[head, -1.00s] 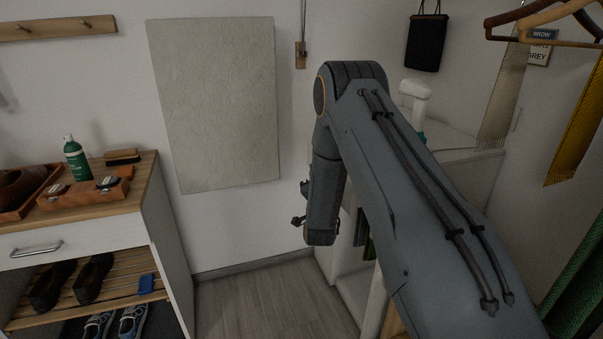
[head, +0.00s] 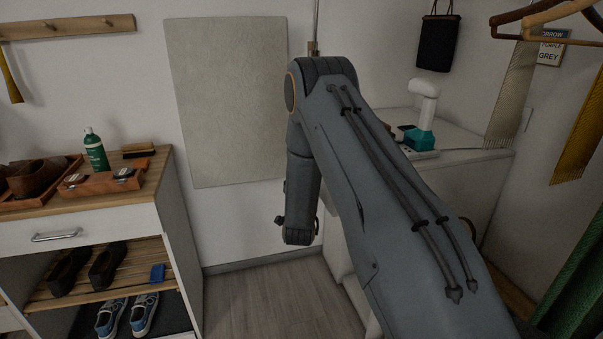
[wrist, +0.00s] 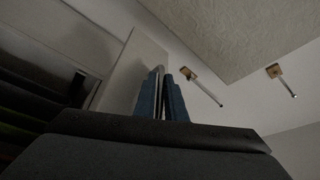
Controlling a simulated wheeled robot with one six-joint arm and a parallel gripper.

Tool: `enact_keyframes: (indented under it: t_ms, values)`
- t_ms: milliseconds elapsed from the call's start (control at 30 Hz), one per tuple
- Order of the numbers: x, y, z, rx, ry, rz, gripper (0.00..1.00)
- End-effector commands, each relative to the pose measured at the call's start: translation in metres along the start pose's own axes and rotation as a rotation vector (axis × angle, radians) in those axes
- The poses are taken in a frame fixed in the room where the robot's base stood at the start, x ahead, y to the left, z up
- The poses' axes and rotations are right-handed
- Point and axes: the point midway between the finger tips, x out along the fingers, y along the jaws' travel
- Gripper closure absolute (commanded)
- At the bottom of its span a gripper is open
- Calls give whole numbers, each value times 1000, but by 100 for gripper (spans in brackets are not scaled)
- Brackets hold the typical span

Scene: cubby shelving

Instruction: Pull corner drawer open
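The white corner cabinet (head: 455,185) stands at the right in the head view, largely behind my arm. No corner drawer front or handle shows clearly there. In the wrist view a pale panel (wrist: 130,72) lies just beyond my gripper (wrist: 164,74). I cannot tell whether this panel is the drawer. The two blue-grey fingers are close together, with a thin bright strip between their tips. I cannot tell whether that strip is a handle or a gap. My gripper's fingers do not show clearly in the head view.
A left cabinet (head: 180,245) has a drawer with a metal handle (head: 57,236) and shoes below. A teal-and-white object (head: 420,125) stands on the corner cabinet. Hangers (head: 545,20) and scarves hang at the right. Bare floor (head: 275,300) lies between the cabinets.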

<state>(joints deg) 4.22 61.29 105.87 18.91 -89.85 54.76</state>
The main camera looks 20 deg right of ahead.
Motion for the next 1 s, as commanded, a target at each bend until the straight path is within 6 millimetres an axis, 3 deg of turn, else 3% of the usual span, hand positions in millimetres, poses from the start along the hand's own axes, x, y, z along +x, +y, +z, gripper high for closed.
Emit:
enact_keyframes:
  t_ms: [367,800,1000]
  values:
    - [-4,-1,2,0,-3,-2,85]
    - [-67,0,2,0,-4,-1,85]
    - [-78,0,1,0,-2,-1,85]
